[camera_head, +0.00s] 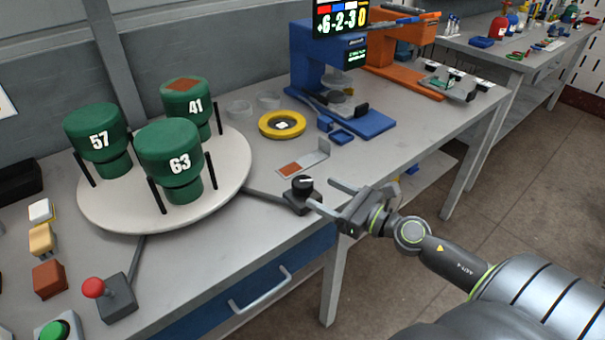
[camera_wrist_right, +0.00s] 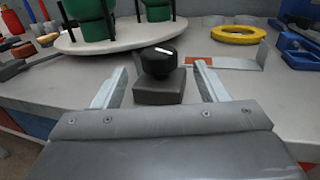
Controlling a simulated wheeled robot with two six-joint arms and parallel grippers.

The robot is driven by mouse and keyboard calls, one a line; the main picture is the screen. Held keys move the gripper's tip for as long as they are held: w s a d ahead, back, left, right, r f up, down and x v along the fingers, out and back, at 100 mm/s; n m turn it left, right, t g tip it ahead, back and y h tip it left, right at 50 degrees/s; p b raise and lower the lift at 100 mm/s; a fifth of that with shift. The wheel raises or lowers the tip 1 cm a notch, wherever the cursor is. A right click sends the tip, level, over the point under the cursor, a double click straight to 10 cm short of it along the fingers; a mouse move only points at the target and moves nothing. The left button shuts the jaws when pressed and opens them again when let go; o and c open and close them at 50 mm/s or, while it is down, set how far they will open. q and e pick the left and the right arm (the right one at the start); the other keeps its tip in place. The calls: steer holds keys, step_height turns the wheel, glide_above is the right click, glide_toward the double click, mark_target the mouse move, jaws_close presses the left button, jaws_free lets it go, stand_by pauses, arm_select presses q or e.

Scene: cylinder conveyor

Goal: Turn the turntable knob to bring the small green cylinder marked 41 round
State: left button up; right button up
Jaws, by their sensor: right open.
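The green cylinder marked 41 (camera_head: 196,106) stands at the back right of the round white turntable (camera_head: 120,213), with a brown patch on its top. Green cylinders marked 57 (camera_head: 97,138) and 63 (camera_head: 175,160) stand on it too, at the left and front. The black turntable knob (camera_head: 303,185) sits on a dark base at the table's front edge, and it also shows in the right wrist view (camera_wrist_right: 158,62) with a white mark on top. My right gripper (camera_head: 322,196) is open, its fingers pointing at the knob, one on either side of its base in the wrist view. My left gripper is not in view.
A red-balled joystick (camera_head: 94,288) and a green button (camera_head: 54,331) are at the front left. A yellow ring (camera_head: 282,125), an angled plate with a brown patch (camera_head: 304,162) and a blue stand (camera_head: 368,121) lie behind the knob. Black posts rise around the cylinders.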

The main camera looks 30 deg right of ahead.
mark_target(311, 188)
steer(key=p+x, duration=0.3)
steer(key=x, duration=0.3)
steer(key=shift+w+a+r, duration=0.1)
steer(key=shift+w+a, duration=0.05)
steer(key=shift+a, duration=0.05)
steer(key=shift+w+a+p, duration=0.15)
steer(key=shift+w+p, duration=0.15)
steer(key=c, duration=1)
